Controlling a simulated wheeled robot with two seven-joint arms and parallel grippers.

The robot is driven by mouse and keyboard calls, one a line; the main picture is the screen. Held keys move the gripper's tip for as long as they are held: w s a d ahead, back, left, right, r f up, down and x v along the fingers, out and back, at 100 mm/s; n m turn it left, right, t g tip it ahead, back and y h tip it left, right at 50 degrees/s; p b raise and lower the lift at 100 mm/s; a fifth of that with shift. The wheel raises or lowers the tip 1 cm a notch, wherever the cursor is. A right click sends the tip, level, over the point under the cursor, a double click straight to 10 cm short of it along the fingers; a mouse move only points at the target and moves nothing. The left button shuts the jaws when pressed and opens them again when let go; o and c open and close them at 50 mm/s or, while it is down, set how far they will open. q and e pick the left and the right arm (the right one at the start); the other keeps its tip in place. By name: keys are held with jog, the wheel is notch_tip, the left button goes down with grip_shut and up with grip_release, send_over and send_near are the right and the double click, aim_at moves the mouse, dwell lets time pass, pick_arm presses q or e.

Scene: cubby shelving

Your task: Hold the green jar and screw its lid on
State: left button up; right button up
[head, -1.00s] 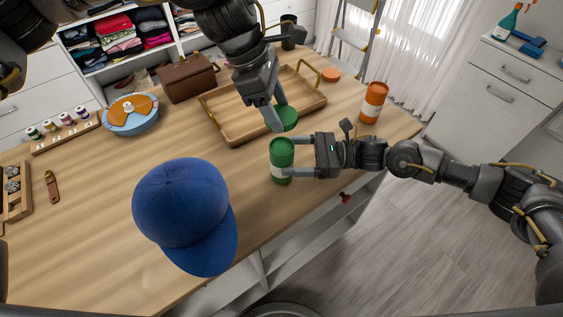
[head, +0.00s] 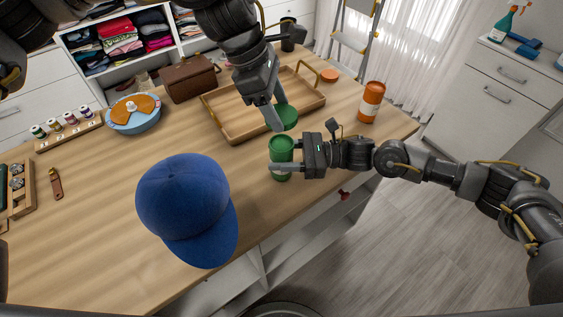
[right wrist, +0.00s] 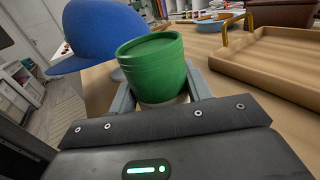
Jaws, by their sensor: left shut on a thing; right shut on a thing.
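The green jar (head: 281,147) stands upright near the table's front edge, its label mostly covered in the head view. My right gripper (head: 282,168) comes from the right and is shut on the jar's body; the right wrist view shows the jar (right wrist: 152,68) between its fingers (right wrist: 160,98). The green lid (head: 289,116) is behind and slightly right of the jar in the head view. My left gripper (head: 278,117) points down and is shut on the lid. The lid looks apart from the jar; its height above the table is hard to judge.
A blue cap (head: 183,205) lies left of the jar. A wooden tray (head: 228,132) is behind it, with an orange jar (head: 371,101) at the right and an orange lid (head: 329,75) at the back. Table between cap and tray is clear.

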jog(key=shift+w+f, duration=0.1)
jog(key=c, duration=0.5)
pick_arm(q)
send_over(278, 135)
jog(key=s, duration=0.2)
jog(key=shift+f, duration=2.45)
pick_arm(e)
jog(key=shift+o, duration=0.2)
pick_arm(q)
jog(key=shift+s, duration=0.15)
jog(key=shift+f, duration=0.15)
pick_arm(e)
jog(key=shift+f, duration=0.1)
pick_arm(q)
jog(key=shift+f, duration=0.8)
jog(key=shift+f, duration=0.5)
pick_arm(e)
jog(key=shift+f, duration=0.1)
